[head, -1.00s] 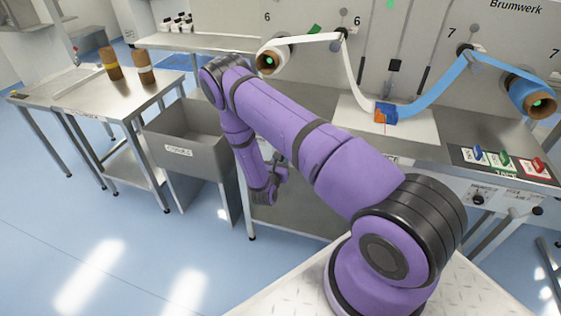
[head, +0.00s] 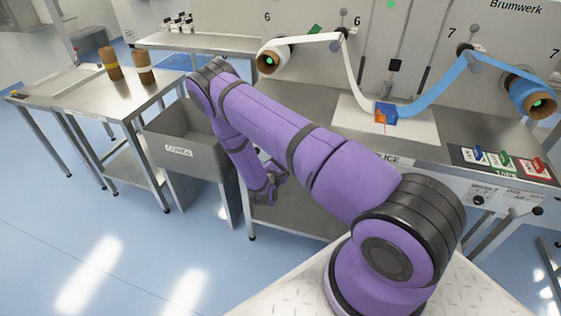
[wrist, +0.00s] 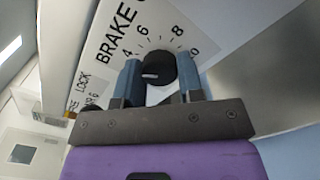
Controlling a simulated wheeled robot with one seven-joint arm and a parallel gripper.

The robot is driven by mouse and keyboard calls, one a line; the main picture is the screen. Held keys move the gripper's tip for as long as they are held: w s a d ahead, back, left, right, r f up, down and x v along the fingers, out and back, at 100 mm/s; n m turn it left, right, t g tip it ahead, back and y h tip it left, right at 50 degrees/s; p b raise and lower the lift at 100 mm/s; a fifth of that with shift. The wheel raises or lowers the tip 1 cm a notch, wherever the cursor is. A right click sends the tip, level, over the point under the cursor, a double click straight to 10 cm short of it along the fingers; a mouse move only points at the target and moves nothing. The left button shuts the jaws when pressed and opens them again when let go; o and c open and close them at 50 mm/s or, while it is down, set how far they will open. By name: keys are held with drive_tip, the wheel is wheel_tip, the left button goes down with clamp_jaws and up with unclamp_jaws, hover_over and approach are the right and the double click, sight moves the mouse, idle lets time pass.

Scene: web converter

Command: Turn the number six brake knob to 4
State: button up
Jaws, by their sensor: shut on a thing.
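The black brake knob (wrist: 158,67) shows in the wrist view on a white dial plate (wrist: 112,62) printed "BRAKE" with ticks and numerals; 6 and 8 are legible above the knob. A small pale mark is on the knob's lower left; which numeral it points at I cannot tell. My gripper (wrist: 159,72) is shut on the knob, with one blue-grey finger on each side of it. In the head view my purple arm hides the knob and its dial, and my gripper (head: 268,188) is low by the table front.
A "LOCK" label (wrist: 78,92) is left of the dial in the wrist view. In the head view, a grey bin (head: 180,140) stands left of my arm. The steel table (head: 300,210) with rolls above it is behind the arm. Open floor (head: 110,250) lies at lower left.

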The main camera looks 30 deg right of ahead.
drive_tip(key=shift+m, duration=0.6)
drive_tip(key=shift+a, duration=0.1)
drive_tip(key=o, duration=0.9)
drive_tip(key=v, duration=1)
drive_tip(key=shift+s+a, duration=0.3)
